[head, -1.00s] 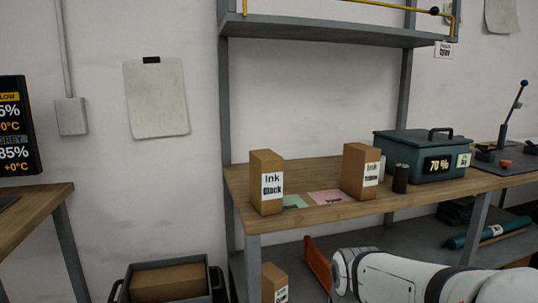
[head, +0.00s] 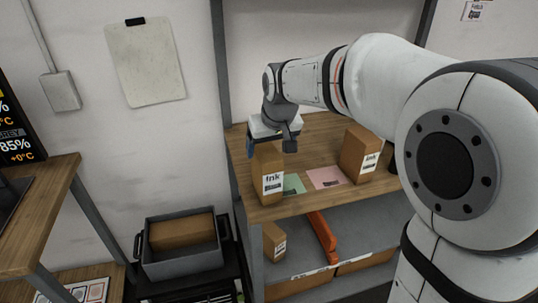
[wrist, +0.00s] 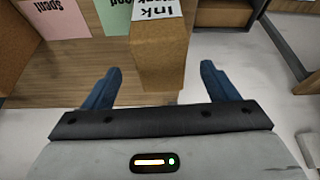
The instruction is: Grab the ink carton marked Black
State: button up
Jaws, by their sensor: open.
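The Ink carton marked Black (head: 268,180) is a brown box with a white label, upright at the left front corner of the wooden shelf top. Its label reads "Ink" over a dark band; the word Black reads clearly only in the earlier head view. In the wrist view the carton (wrist: 160,62) lies between my two blue fingers. My gripper (wrist: 158,78) is open, with a gap on each side of the carton. In the head view my gripper (head: 269,146) is at the carton's top; how far down the fingers reach is unclear.
A second Ink carton (head: 358,155) stands to the right. A green card (head: 293,184) and a pink card (head: 326,177) lie between the two; the pink reads "Spent" in the wrist view. A grey crate (head: 182,262) holding a brown box stands lower left.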

jog(key=shift+w+a, duration=0.2)
jog(key=x, duration=0.7)
jog(key=shift+w+f+p, duration=0.1)
jog(key=shift+f+p, duration=0.15)
jog(key=shift+p, duration=0.15)
jog(key=shift+r, duration=0.1)
jog(key=c, duration=1.5)
